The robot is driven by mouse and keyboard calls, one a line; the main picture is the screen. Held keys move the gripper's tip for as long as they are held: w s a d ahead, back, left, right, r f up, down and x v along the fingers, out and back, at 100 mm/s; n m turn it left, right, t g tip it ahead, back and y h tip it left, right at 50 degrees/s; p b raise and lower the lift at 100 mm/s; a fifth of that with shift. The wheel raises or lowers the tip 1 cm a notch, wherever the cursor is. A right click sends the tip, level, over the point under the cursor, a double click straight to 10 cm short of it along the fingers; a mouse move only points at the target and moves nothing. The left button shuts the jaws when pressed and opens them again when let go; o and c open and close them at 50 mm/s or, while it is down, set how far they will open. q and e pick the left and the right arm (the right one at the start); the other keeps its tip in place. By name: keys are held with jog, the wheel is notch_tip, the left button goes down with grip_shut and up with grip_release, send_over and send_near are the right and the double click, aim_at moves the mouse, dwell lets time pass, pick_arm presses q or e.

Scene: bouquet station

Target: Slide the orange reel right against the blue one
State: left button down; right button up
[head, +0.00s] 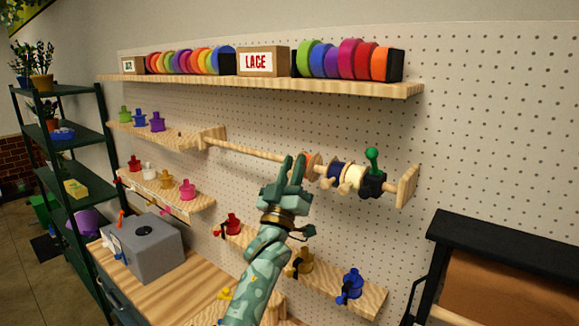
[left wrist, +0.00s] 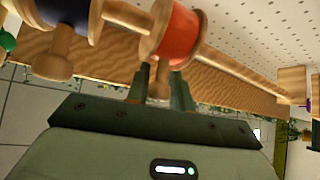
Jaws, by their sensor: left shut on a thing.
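The orange reel (head: 307,160) with wooden flanges hangs on a horizontal wooden rod, partly hidden by my left gripper (head: 292,172). The blue reel (head: 334,174) is to its right on the same rod. In the left wrist view the orange reel (left wrist: 181,35) is upper middle and the blue reel (left wrist: 68,10) upper left. Bare rod shows between their flanges, so they are apart. My left gripper (left wrist: 160,90) is shut on the wooden peg below the orange reel, one finger on either side. My right gripper is not in view.
A cream reel (head: 353,178) and a black block with a green knob (head: 372,183) sit right of the blue reel, near the wooden end bracket (head: 408,186). The rod (head: 245,150) is bare to the left. A shelf of ribbon rolls (head: 330,82) is above.

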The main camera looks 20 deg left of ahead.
pick_arm(q)
jog(key=c, duration=1.5)
grip_release()
jog(key=shift+a, duration=0.1)
jog(key=shift+o, duration=1.1)
jog(key=shift+w+f, duration=0.1)
jog(key=shift+w, duration=0.1)
jog(key=shift+s+f, duration=0.25)
jog(key=b+v, duration=0.5)
jog(key=v, duration=1)
jog(key=shift+s+f, duration=0.2)
jog(key=shift+s, duration=0.05)
